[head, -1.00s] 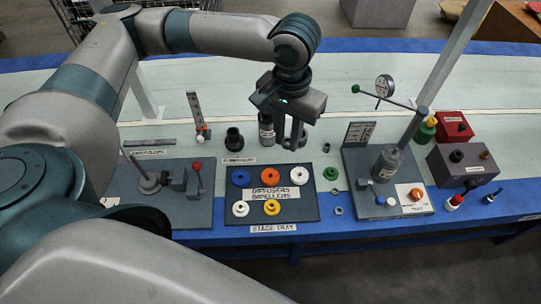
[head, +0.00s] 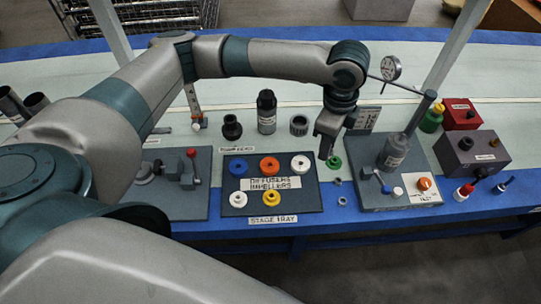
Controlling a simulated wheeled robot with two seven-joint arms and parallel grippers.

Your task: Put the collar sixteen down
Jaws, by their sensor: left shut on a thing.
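My left gripper (head: 325,150) points down between the stage tray and the gauge stand, just by the green part. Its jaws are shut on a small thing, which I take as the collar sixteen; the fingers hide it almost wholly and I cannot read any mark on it. My right gripper is not in view.
The dark stage tray (head: 312,204) holds several coloured wheels. The green part (head: 334,162) lies beside the gripper. A ribbed grey ring (head: 299,125), a black bottle (head: 266,112) and a black fitting (head: 232,127) stand behind the tray. The gauge stand (head: 434,170) is close on the right.

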